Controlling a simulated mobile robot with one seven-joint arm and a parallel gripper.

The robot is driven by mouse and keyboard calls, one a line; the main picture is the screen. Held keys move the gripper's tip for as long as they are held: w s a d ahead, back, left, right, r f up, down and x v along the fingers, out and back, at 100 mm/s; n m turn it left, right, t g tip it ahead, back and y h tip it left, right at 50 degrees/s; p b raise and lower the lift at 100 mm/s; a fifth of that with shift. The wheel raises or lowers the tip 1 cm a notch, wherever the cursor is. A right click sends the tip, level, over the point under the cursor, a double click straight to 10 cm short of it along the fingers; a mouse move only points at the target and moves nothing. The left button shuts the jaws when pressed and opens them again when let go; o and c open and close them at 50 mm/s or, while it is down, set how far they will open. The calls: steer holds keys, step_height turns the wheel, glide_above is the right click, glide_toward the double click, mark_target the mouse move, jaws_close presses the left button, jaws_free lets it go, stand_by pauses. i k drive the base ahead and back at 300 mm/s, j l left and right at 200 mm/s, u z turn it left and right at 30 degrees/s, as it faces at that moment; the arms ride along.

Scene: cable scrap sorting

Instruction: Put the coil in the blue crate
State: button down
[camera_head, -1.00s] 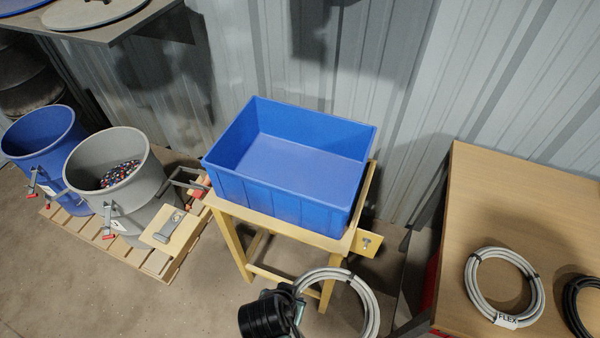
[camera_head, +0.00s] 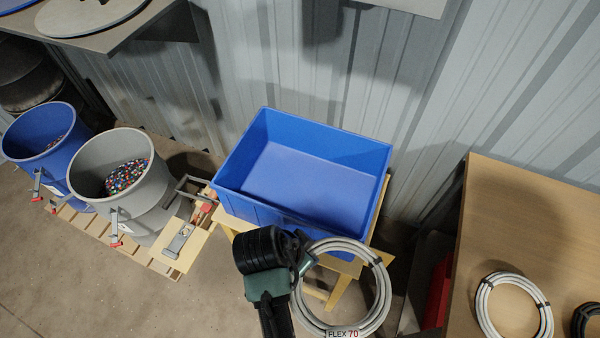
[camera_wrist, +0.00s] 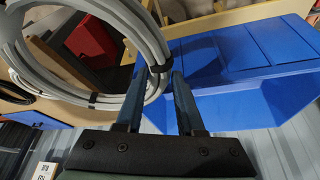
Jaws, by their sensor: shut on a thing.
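A grey cable coil with a "FLEX 70" tag (camera_head: 384,290) hangs from my gripper (camera_head: 304,262), in front of the blue crate's near right side. The blue crate (camera_head: 262,212) stands on a yellow wooden stand and looks empty inside. In the wrist view the coil (camera_wrist: 110,98) is at the left, and my gripper's fingers (camera_wrist: 163,72) are closed on its edge near a black tie. The crate's outer wall (camera_wrist: 240,65) fills the right of that view, beyond the fingers. The coil is outside the crate.
A wooden table (camera_head: 530,225) at the right bears another grey coil (camera_head: 484,306) and part of a black one (camera_head: 578,322). A grey bin (camera_head: 88,190) with coloured bits and a blue bin (camera_head: 22,150) stand on a pallet at the left. A corrugated wall is behind the crate.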

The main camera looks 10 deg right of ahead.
mark_target(305, 193)
steer(key=i, duration=1.05)
